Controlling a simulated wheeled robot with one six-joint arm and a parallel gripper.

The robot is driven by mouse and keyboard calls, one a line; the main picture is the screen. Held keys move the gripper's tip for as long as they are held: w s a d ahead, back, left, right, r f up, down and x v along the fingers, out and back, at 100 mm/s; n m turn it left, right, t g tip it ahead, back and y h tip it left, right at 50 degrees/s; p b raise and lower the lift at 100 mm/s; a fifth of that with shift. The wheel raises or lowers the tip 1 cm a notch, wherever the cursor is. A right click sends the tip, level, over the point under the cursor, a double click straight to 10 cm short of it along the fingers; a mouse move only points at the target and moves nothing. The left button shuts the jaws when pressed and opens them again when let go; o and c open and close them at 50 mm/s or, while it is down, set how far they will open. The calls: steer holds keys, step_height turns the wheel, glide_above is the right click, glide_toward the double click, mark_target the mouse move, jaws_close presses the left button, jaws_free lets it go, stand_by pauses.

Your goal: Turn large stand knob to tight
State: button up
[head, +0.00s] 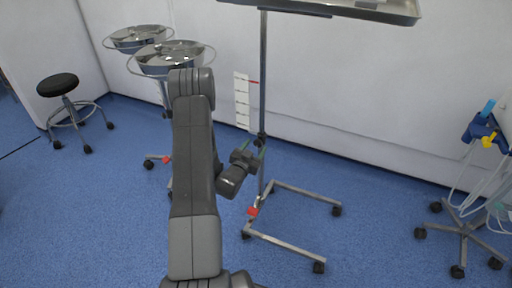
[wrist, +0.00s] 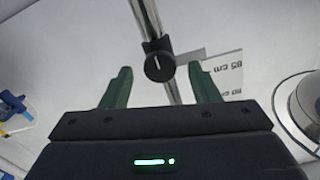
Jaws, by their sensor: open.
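The large stand knob (wrist: 159,67) is a round black knob with a short white line, nearly upright, on its face. It sits on the metal pole of the stand. In the wrist view it lies between and slightly beyond the two green fingertips of my gripper (wrist: 160,72), with a gap on both sides. In the head view my gripper (head: 252,150) is beside the pole (head: 263,80), and a dark knob shows at the pole (head: 262,139). My gripper is open and holds nothing.
The stand carries a metal tray (head: 375,10) on top and has a wheeled base (head: 290,250) with a red tab. A white height scale (head: 241,100) is behind the pole. Steel bowls (head: 170,60) on stands are at the left. A wheeled trolley (head: 465,230) is at the right.

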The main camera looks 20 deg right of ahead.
steer(key=shift+x, duration=0.85)
steer(key=shift+c, duration=0.3)
steer(key=c, duration=0.9)
